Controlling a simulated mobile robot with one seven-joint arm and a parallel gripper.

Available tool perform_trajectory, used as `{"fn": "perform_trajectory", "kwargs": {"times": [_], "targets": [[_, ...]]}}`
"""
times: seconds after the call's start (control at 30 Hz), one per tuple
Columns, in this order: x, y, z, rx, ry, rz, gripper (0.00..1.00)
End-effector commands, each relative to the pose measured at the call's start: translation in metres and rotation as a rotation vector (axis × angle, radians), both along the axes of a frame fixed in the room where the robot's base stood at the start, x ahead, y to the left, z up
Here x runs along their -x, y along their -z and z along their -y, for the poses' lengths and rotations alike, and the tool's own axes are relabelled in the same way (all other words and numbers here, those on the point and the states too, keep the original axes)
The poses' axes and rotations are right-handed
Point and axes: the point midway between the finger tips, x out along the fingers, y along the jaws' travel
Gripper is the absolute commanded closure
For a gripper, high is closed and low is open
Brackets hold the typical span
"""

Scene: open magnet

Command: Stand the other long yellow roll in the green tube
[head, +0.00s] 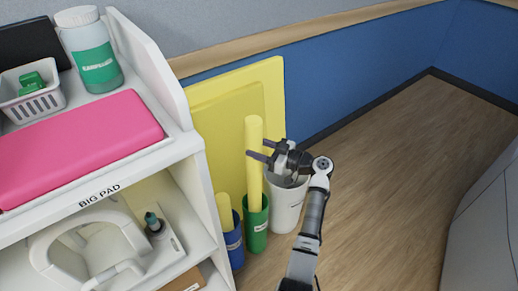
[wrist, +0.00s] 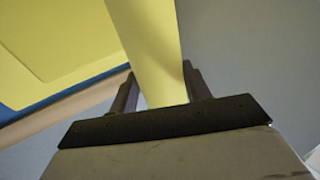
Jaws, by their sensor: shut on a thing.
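A long yellow roll (head: 254,180) stands nearly upright in the head view, its lower end at the mouth of the green tube (head: 256,228) and apparently inside it. The bottom of the roll is hidden by the tube wall. My gripper (head: 256,149) is shut on this roll at about mid-height, reaching in from the right with one finger in front of it. In the wrist view the roll (wrist: 150,45) passes between the two fingers of my gripper (wrist: 160,90). I cannot tell whether another long roll is hidden behind it.
A blue tube (head: 234,245) with a shorter yellow roll (head: 225,210) stands left of the green tube. A white bin (head: 286,208) stands right of it, under my gripper. Yellow boards (head: 215,135) lean behind. A white shelf (head: 195,190) is at left; the floor at right is clear.

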Motion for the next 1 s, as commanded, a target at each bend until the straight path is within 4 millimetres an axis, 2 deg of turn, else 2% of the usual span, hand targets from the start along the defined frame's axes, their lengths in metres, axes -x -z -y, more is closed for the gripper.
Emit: {"fn": "perform_trajectory", "kwargs": {"times": [0.03, 1.0], "targets": [[0.000, 0.008, 0.000, 0.000, 0.000, 0.001, 0.76], [0.000, 0.080, 0.000, 0.000, -0.001, 0.000, 0.76]]}}
